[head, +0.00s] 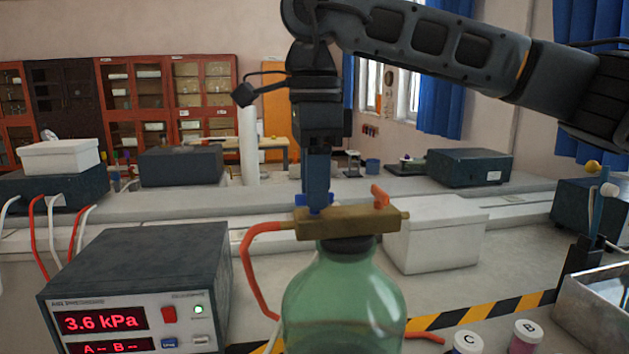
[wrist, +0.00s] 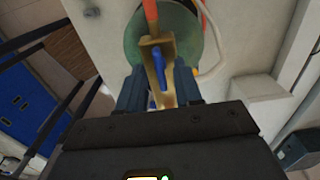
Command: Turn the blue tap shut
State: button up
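The blue tap (head: 315,210) sits on the left part of a brass manifold (head: 350,220) on top of a green glass bottle (head: 343,300). In the wrist view the blue tap's handle (wrist: 158,65) lies roughly along the brass body (wrist: 168,98). My gripper (head: 316,195) points straight down over the blue tap. In the wrist view my gripper (wrist: 159,82) is open, with one finger on each side of the handle and gaps visible. Contact cannot be seen. The fingers partly hide the tap in the head view.
An orange tap (head: 380,196) stands close by on the manifold's right. A red hose (head: 248,270) loops from its left end. A meter (head: 135,300) reads 3.6 kPa. A white box (head: 435,235) stands behind right; capped jars (head: 468,343) and a metal tray (head: 600,305) are front right.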

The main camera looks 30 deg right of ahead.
grip_shut()
jog(key=shift+m+b, duration=0.3)
jog(key=m+b, duration=0.1)
jog(key=m, duration=0.2)
jog(key=shift+f+b, duration=0.1)
jog(key=shift+b, duration=0.3)
jog(key=m+b, duration=0.2)
jog(key=m, duration=0.3)
jog(key=shift+b, duration=0.3)
jog(key=m+b, duration=0.1)
jog(key=m, duration=0.3)
jog(key=shift+m+b, duration=0.35)
jog(key=shift+m, duration=0.05)
jog(key=shift+m+b, duration=0.7)
jog(key=shift+m, duration=1.5)
